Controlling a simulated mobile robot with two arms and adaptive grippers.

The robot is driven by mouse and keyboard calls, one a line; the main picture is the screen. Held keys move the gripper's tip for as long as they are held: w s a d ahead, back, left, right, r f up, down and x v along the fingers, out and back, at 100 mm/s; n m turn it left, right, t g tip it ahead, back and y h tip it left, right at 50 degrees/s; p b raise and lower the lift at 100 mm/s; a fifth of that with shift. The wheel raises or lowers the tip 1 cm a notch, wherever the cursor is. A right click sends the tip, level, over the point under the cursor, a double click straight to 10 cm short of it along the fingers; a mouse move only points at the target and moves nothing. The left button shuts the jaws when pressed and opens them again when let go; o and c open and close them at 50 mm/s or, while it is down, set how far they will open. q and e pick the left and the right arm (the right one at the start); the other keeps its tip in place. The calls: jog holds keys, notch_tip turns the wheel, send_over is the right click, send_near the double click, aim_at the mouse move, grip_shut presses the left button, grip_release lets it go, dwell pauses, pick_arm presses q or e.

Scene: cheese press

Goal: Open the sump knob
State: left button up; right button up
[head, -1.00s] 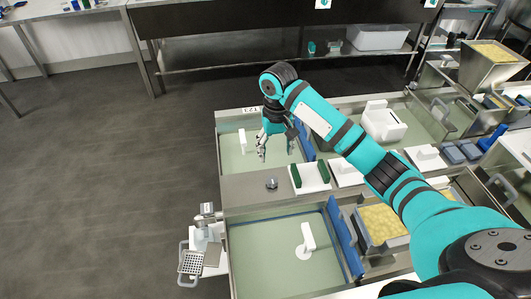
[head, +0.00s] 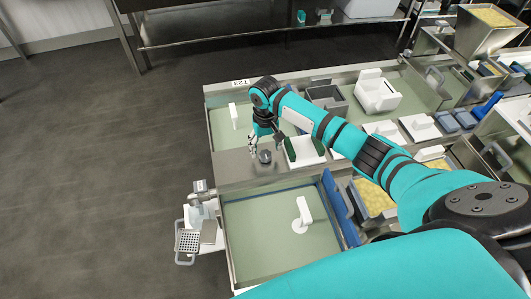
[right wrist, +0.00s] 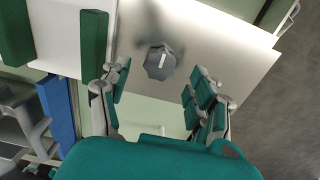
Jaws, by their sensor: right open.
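The sump knob (head: 264,156) is a dark grey, lobed round knob on the steel deck between two green-floored basins. In the right wrist view the knob (right wrist: 160,62) lies between and slightly beyond the fingertips, with a light bar mark on top. My right gripper (head: 264,146) is open and empty, pointing down close over the knob. In the right wrist view the right gripper's (right wrist: 160,78) two padded fingers stand apart on either side of it, not touching it. My left gripper is not in view.
A front basin (head: 265,225) holds a white upright fitting (head: 304,210). A perforated metal scoop (head: 187,242) hangs at the left edge. A white container (head: 376,92) stands behind. Open floor lies left.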

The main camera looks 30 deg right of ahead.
aim_at(266, 154)
jog(key=shift+f, duration=1.7)
jog(key=c, duration=1.1)
